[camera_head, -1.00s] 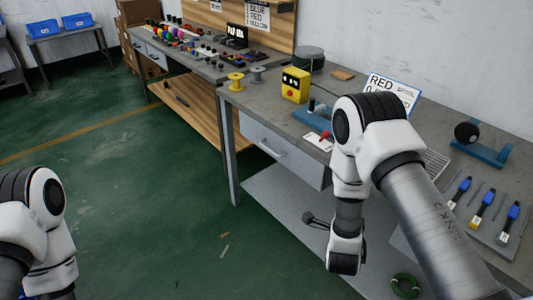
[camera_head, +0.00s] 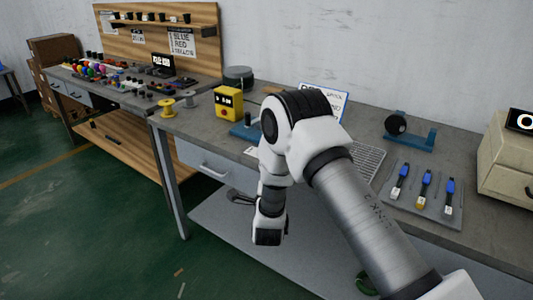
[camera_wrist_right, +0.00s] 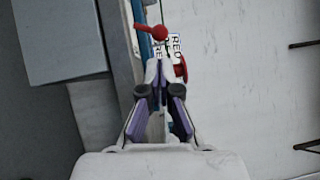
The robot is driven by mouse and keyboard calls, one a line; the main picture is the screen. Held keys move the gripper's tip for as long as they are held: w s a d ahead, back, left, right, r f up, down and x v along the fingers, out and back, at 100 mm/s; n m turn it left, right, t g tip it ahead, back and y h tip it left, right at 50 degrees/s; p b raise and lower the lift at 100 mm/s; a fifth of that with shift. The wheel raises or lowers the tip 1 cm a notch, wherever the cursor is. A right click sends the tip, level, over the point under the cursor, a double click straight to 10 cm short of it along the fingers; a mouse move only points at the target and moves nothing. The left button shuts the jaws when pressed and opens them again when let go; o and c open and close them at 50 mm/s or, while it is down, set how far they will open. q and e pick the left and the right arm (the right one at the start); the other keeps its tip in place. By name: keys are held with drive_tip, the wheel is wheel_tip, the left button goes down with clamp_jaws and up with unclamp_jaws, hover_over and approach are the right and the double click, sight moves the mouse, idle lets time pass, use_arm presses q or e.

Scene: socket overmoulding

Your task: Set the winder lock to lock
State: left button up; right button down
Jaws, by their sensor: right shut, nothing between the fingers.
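In the right wrist view a red lever with a round end (camera_wrist_right: 157,33) lies beyond the fingertips, on or by a blue part (camera_wrist_right: 143,38). I cannot tell whether this is the winder lock, and no lock marking is legible. My right gripper (camera_wrist_right: 163,92) is shut and empty, apart from the lever in the picture. In the head view a blue fixture (camera_head: 243,130) beside the yellow box is partly hidden by my right arm. A blue stand with a black wheel (camera_head: 397,125) is at the back right. My left gripper is out of view.
A yellow box (camera_head: 228,104) and spools (camera_head: 167,108) stand left of my arm on the grey bench. A tray (camera_head: 428,205) with blue-handled tools and a beige box (camera_head: 506,160) are at the right. A sign (camera_head: 325,98) stands behind my arm.

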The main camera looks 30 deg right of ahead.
drive_tip(key=x, duration=0.8)
drive_tip(key=shift+w+d+p, duration=0.1)
drive_tip(key=shift+w+p, duration=0.1)
drive_tip(key=shift+p, duration=0.1)
